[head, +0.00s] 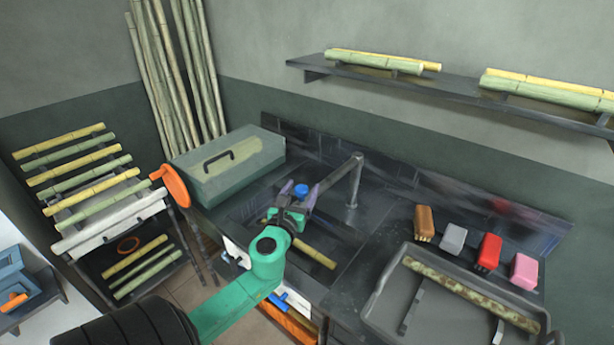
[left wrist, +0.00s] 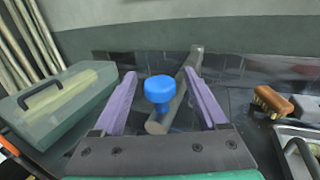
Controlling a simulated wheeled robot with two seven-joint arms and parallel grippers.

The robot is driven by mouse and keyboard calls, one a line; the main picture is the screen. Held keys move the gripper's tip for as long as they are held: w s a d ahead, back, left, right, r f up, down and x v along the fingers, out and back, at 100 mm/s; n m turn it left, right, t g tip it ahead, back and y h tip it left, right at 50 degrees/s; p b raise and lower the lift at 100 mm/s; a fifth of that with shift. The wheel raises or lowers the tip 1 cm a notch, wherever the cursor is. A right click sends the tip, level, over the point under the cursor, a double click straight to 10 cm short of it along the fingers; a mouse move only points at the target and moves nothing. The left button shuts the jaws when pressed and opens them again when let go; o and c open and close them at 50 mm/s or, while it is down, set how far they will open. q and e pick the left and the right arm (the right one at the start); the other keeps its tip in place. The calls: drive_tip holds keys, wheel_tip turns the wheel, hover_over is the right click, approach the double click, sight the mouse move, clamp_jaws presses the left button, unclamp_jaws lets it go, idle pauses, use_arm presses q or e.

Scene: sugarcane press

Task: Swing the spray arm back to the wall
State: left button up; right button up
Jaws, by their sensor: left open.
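The spray arm (head: 338,177) is a grey pipe that reaches from an upright post (head: 352,190) at the back of the sink toward my left gripper. A blue knob (head: 301,190) sits at its near end. In the left wrist view the blue knob (left wrist: 158,88) and the grey spray arm (left wrist: 181,98) lie between the two purple fingers. My left gripper (head: 298,194) is open, with a finger on each side of the knob and visible gaps to both. My right gripper is not in view.
A cane piece (head: 315,252) lies in the sink. Brushes and sponges and a grey tray (head: 390,290) are on the right. The dark wall panel (head: 420,185) runs behind.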

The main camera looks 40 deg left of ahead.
use_arm(q)
drive_tip(key=x, duration=0.3)
drive_tip(key=shift+r, duration=0.1)
drive_tip(key=shift+w+a, duration=0.15)
clamp_jaws()
idle(1.1)
